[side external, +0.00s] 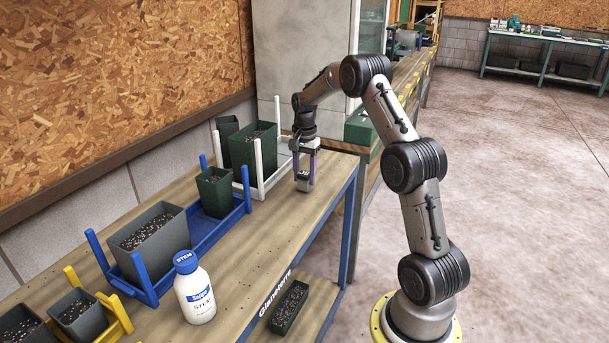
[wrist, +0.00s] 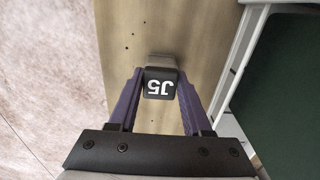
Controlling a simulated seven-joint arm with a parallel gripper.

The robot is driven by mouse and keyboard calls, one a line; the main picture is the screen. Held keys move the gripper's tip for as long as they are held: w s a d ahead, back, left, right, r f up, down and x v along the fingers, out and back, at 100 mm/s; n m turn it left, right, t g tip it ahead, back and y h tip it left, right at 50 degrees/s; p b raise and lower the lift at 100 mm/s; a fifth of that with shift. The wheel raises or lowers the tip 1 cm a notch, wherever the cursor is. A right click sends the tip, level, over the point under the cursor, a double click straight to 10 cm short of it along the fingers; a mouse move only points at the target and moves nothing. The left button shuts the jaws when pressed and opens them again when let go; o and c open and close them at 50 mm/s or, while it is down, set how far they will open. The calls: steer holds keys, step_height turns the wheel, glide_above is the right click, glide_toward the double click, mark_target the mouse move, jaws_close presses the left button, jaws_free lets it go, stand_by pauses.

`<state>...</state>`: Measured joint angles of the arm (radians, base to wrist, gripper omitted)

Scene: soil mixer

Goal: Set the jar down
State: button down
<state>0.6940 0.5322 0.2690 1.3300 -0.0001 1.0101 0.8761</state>
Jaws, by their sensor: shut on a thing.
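The jar (side external: 303,186) is small, with a dark lid marked "J5" that faces the camera in the wrist view (wrist: 160,84). My gripper (side external: 304,172) points down over the wooden bench with its purple fingers on either side of the jar. In the wrist view my gripper (wrist: 160,80) is shut on the jar at its lid end. The jar looks upright and is at or very close to the bench top (side external: 262,225); I cannot tell whether its base touches. The fingers hide part of its sides.
A white rack (side external: 262,186) with a green pot (side external: 252,148) stands just left of the jar. A blue rack (side external: 221,236) with pots and a white bottle (side external: 196,293) stand nearer the camera. Bare bench lies in front of the jar, up to the right edge.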

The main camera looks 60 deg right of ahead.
mark_target(304, 173)
steer(key=shift+f, duration=0.15)
steer(key=shift+c, duration=1.7)
jaws_free()
step_height(304, 173, up, 11)
steer(key=a+r+n, duration=0.3)
steer(key=a+r, duration=0.3)
steer(key=a, duration=0.2)
steer(key=s+a+r+n+t+h, duration=0.1)
steer(key=s+a+r+n, duration=0.15)
steer(key=a, duration=0.35)
steer(key=s+a+r+n+t, duration=0.1)
steer(key=s+a+r+n, duration=0.1)
steer(key=s+a+n, duration=0.3)
steer(key=s+a+f+n+t, duration=0.1)
steer(key=s+a+f+n, duration=0.1)
steer(key=s+a, duration=0.4)
steer(key=s+a+f+n+t+y, duration=0.1)
steer(key=s+a+f+n+t, duration=0.1)
steer(key=s+a+n, duration=0.3)
steer(key=s+a+f, duration=0.1)
steer(key=s+a, duration=0.1)
steer(key=s, duration=0.2)
steer(key=shift+a+f+t, duration=0.25)
steer(key=shift+f+t, duration=0.05)
steer(key=shift+f, duration=0.05)
